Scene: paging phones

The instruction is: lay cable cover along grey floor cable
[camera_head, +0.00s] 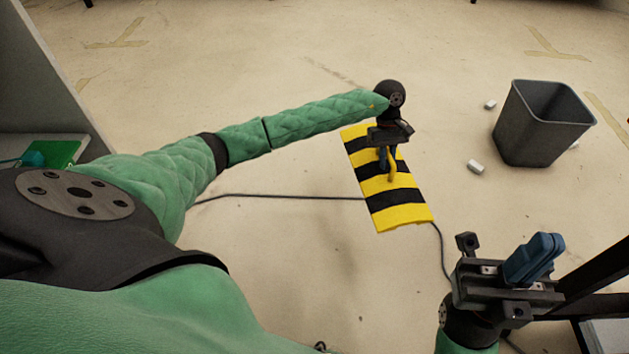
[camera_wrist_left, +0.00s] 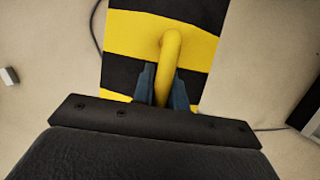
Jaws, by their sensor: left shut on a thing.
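The cable cover (camera_head: 395,208) is a flat board with yellow and black stripes and a yellow loop handle (camera_wrist_left: 171,62). My left gripper (camera_head: 386,160) is shut on that handle; its blue fingers (camera_wrist_left: 160,88) show on both sides of it in the left wrist view. The dark floor cable (camera_head: 285,197) runs in from the left, passes out of sight at the cover and comes out at its lower right corner. The cover lies slanted across it. I cannot tell whether the cover touches the floor. My right gripper (camera_head: 535,258) is empty at lower right, its blue fingers together.
A grey waste bin (camera_head: 541,130) stands right of the cover, with small white pieces (camera_head: 475,166) on the floor around it. A grey panel and a green item (camera_head: 54,152) are at the left. The floor beyond the cover is open, with worn tape marks.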

